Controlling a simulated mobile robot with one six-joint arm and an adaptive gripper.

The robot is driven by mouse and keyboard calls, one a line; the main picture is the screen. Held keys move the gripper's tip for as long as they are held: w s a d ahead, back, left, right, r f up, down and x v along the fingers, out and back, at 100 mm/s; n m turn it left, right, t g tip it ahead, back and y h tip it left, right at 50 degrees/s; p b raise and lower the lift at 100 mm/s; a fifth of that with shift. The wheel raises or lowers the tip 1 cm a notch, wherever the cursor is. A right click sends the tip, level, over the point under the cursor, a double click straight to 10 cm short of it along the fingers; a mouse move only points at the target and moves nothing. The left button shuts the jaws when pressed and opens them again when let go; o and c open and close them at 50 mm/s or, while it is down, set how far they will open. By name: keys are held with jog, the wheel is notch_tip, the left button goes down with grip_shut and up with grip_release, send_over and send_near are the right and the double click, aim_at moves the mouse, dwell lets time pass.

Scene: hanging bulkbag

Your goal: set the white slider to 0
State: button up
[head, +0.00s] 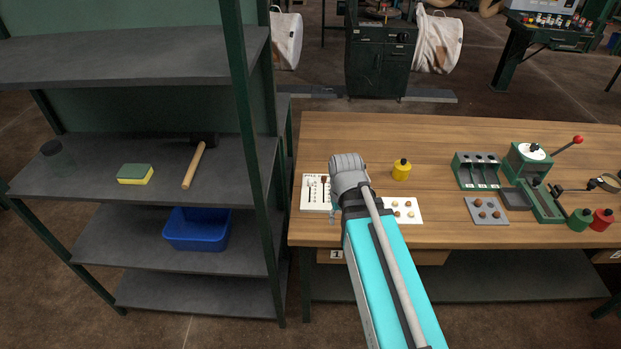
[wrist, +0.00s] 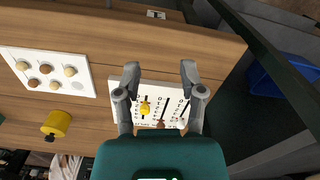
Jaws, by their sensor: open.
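A white slider panel (head: 311,202) lies on the wooden bench near its left end; my gripper partly covers it in the head view. In the wrist view the panel (wrist: 121,86) shows dark slots with printed scales. A yellow knob (wrist: 145,109) sits on one slot and a brown knob (wrist: 160,125) on the middle one. A pale knob, apparently the white slider (wrist: 179,119), is near the lower end of the right slot, hard to make out against the panel. My gripper (wrist: 160,82) is open above the panel, its fingers apart with nothing between them.
A white board with round brown and cream pieces (head: 405,210) and a yellow container (head: 401,170) stand right of my gripper. Green fixtures (head: 477,170) are farther right. A dark shelf unit (head: 240,110) with a blue bin (head: 197,230) stands close to the bench's left end.

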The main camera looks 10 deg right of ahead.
aim_at(310, 180)
jog(key=w+a+r+n+p, duration=0.2)
jog(key=w+r+n+p, duration=0.1)
jog(key=w, duration=0.9)
jog(key=w+a+r+n+p, duration=0.3)
jog(key=w+r, duration=0.1)
jog(key=w, duration=0.7)
jog(key=shift+w+a+p, duration=0.2)
jog(key=shift+w+p, duration=0.1)
jog(key=shift+w, duration=0.05)
jog(key=shift+f, duration=0.15)
notch_tip(310, 180, down, 13)
jog(key=b, duration=1.3)
jog(key=shift+f+b, duration=0.15)
jog(key=shift+b, duration=0.2)
grip_shut()
